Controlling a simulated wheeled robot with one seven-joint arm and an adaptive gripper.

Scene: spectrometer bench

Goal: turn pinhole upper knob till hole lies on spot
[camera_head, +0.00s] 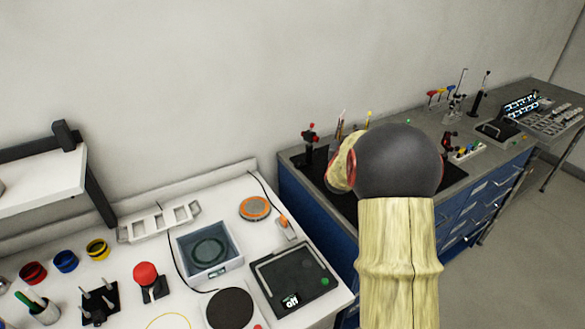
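My arm, pale yellow with a dark grey joint, rises through the right middle of the view and covers much of the black board (311,171) on the blue bench. My gripper is not visible; the arm may hide it. A small dark mount with red parts (309,135) stands at the left of the board. Another dark and red mount (448,143) shows just right of my arm. I cannot tell which part is the pinhole. Its upper knob, hole and the light spot cannot be made out.
A white table (215,200) at front left holds a blue-grey basin (208,274), a black scale-like device (294,302) and a red-knobbed stand (146,279). The blue bench (307,210) adjoins it. Clear floor (540,235) lies at the right.

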